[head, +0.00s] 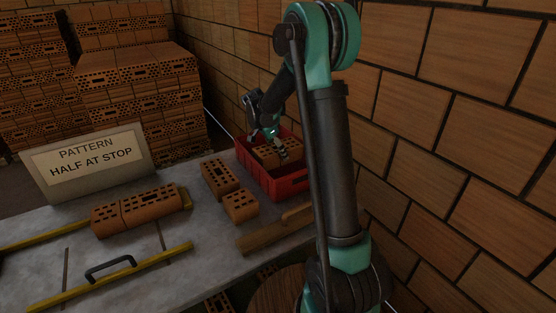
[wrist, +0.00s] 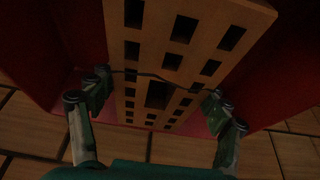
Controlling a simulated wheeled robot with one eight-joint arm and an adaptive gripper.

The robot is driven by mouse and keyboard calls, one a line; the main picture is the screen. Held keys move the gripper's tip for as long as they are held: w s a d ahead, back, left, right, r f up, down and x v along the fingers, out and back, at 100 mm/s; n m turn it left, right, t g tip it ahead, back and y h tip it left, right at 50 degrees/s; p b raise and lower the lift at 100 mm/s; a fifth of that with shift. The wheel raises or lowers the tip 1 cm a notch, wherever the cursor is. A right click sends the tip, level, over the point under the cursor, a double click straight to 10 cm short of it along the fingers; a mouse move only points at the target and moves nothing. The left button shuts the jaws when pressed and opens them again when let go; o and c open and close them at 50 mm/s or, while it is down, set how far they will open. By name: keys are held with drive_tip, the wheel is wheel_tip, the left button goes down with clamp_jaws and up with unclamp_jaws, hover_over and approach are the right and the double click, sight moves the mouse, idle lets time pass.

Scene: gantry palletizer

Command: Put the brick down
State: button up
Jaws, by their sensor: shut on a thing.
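My gripper (head: 276,145) reaches down into the red crate (head: 285,186). It is shut on an orange perforated brick (head: 264,156), which is within the crate walls in the head view. In the wrist view the brick (wrist: 154,42) lies between the two fingers, its holed face toward the camera, with red crate walls on both sides. I cannot tell whether the brick touches the crate floor. On the grey table (head: 190,258), a whole brick (head: 220,178) and a shorter brick piece (head: 241,206) sit left of the crate.
Two bricks end to end (head: 138,208) lie at the table's left beside yellow rails (head: 120,275). A sign (head: 92,160) reads "PATTERN HALF AT STOP". A wooden piece (head: 272,230) lies in front of the crate. Brick stacks (head: 140,75) stand behind; a brick wall (head: 460,120) is right.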

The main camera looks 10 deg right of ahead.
sight(273, 148)
drive_tip(key=shift+f, duration=2.05)
drive_tip(key=o, duration=1.9)
drive_tip(key=shift+f, duration=0.1)
drive_tip(key=v, duration=1.2)
